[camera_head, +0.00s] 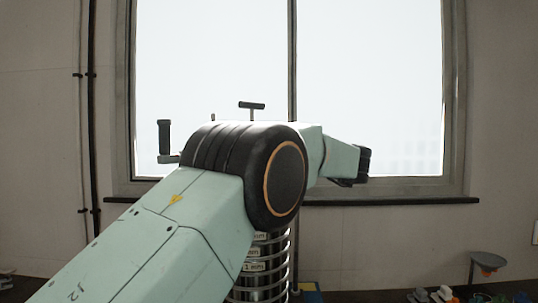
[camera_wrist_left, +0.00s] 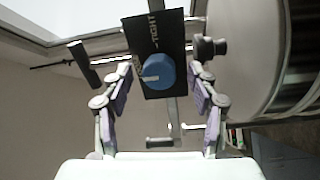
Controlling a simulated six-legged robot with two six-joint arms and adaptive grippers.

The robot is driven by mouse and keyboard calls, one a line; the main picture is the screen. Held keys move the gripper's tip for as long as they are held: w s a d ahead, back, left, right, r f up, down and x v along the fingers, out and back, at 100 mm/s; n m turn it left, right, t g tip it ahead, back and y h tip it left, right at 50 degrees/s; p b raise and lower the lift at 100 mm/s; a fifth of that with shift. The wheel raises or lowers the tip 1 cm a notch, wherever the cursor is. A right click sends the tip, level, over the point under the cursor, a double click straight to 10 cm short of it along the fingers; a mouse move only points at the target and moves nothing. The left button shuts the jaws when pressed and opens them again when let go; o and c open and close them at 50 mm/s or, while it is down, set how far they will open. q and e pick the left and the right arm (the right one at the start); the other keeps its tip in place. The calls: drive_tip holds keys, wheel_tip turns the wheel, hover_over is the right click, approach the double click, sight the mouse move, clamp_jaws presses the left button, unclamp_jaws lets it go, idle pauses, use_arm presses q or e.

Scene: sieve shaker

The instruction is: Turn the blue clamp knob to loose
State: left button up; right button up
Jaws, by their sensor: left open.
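The blue clamp knob (camera_wrist_left: 159,66) sits on a black plate (camera_wrist_left: 138,32) in the left wrist view. The word TIGHT shows above the knob, turned on its side. Smaller lettering left of the knob is too unclear to read. A pale pointer mark on the knob's face points left in the picture. My left gripper (camera_wrist_left: 161,82) is open, with one finger on each side of the knob and visible gaps between them. In the head view my left arm's big joint hides the knob and most of the sieve stack (camera_head: 262,268). My right gripper is out of view.
A black T-handle (camera_head: 252,105) and an upright black handle (camera_head: 164,137) rise behind my arm. A window (camera_head: 215,70) fills the back wall. A large pale cylinder (camera_wrist_left: 250,55) stands close on the right in the wrist view. Small objects (camera_head: 440,295) lie at the lower right.

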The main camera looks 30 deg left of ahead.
use_arm(q)
drive_tip(key=v, duration=1)
drive_tip(key=shift+s+d, duration=0.15)
drive_tip(key=shift+d, duration=0.1)
drive_tip(key=shift+d, duration=0.1)
